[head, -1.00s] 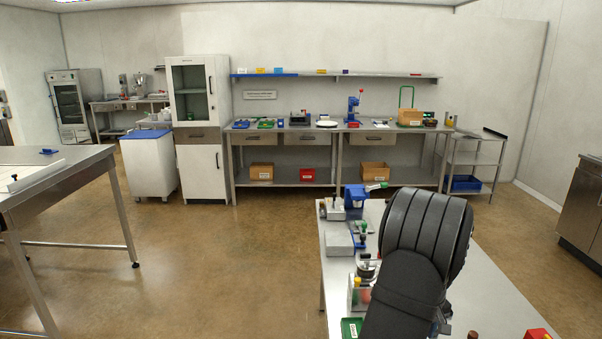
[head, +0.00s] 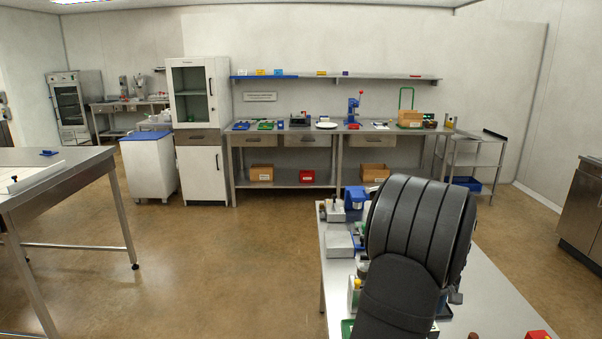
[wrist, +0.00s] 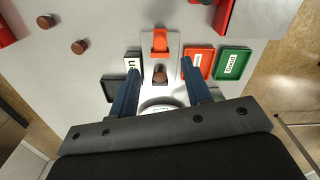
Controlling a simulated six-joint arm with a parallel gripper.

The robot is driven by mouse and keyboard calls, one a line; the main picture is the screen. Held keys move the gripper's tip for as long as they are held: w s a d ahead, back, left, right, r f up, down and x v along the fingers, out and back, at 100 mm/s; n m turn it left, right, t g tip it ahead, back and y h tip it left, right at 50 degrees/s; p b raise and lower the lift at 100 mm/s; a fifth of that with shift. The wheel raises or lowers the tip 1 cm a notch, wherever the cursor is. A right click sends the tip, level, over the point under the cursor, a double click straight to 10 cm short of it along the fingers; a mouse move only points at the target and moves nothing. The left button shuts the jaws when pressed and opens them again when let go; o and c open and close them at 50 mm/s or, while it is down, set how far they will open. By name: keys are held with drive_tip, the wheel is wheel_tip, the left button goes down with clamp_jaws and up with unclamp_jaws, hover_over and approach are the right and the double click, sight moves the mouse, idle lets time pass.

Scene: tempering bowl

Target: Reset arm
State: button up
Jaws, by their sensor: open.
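My gripper (wrist: 160,98) shows in the wrist view with its two dark blue fingers apart, open and with nothing held between them. It is over the table (wrist: 95,25). Beyond the fingertips are an orange clip-like part (wrist: 160,40) on a light plate and a brown knob (wrist: 160,73). A round light object below the knob is partly hidden by the gripper's bar. In the head view my black arm covers the middle of the near table (head: 505,300), and the gripper is hidden behind it.
A red tray (wrist: 199,63) and a green labelled tray (wrist: 233,64) lie right of the fingers. A dark labelled tray (wrist: 132,62) lies left. Two brown pegs (wrist: 79,46) stand farther left. In the head view, a blue device (head: 355,197) stands at the table's far end.

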wheel_tip(320, 180, up, 7)
wheel_tip(320, 180, down, 16)
drive_tip(key=shift+f, duration=0.1)
drive_tip(key=shift+w+f, duration=0.25)
drive_tip(key=shift+f, duration=0.35)
drive_tip(key=w, duration=0.3)
drive_tip(key=shift+w+r, duration=0.15)
drive_tip(key=shift+w, duration=0.05)
wheel_tip(320, 180, up, 18)
drive_tip(key=f, duration=0.1)
wheel_tip(320, 180, down, 7)
drive_tip(key=m, duration=0.3)
drive_tip(key=shift+w+d, duration=0.15)
drive_tip(key=shift+w, duration=0.3)
drive_tip(key=shift+f, duration=0.1)
idle(0.8)
